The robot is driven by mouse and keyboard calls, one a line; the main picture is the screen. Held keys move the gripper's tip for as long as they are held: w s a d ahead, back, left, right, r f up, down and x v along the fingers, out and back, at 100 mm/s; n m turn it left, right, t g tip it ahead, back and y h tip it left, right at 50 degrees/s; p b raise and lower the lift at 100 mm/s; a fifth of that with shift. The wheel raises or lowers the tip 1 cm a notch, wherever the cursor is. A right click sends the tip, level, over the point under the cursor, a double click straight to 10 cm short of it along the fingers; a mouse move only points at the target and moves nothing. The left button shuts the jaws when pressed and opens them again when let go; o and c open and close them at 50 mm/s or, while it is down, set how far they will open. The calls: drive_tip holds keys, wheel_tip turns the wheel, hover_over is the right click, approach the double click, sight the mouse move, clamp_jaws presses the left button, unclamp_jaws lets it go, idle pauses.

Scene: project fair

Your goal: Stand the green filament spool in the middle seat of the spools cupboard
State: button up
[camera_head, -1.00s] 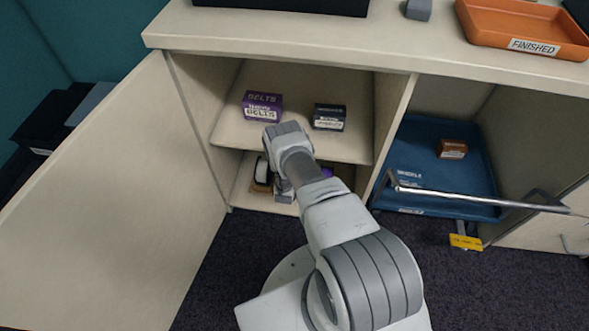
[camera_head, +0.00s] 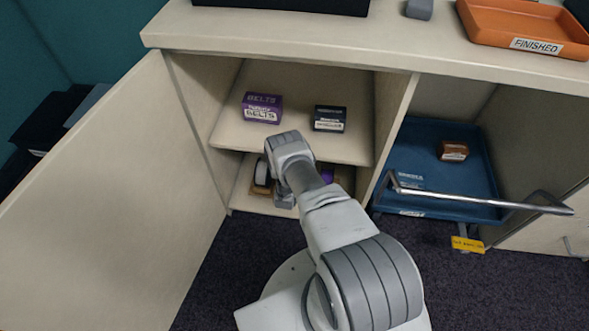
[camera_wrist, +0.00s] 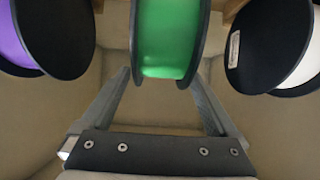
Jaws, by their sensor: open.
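The green filament spool (camera_wrist: 168,38) stands upright in the wrist view, between a purple spool (camera_wrist: 12,40) and a white spool (camera_wrist: 302,70). My gripper (camera_wrist: 160,78) is open, one finger at each side of the green spool's near edge. I cannot tell whether the fingers touch it. In the head view my arm reaches into the lower level of the open cupboard (camera_head: 290,157) and hides the green spool. The white spool (camera_head: 262,173) shows left of my wrist and a bit of the purple spool (camera_head: 326,176) right of it.
The shelf above my gripper holds a purple belts box (camera_head: 262,108) and a dark box (camera_head: 329,118). The cupboard's open door (camera_head: 110,190) stands at the left. A blue tray (camera_head: 412,160) with a brown box (camera_head: 453,151) is at the right, behind a metal handle (camera_head: 470,198).

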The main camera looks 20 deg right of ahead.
drive_tip(key=shift+r, duration=0.25)
drive_tip(key=p+v, duration=0.5)
drive_tip(key=v, duration=0.7)
drive_tip(key=shift+a+f, duration=0.1)
drive_tip(key=shift+f, duration=0.05)
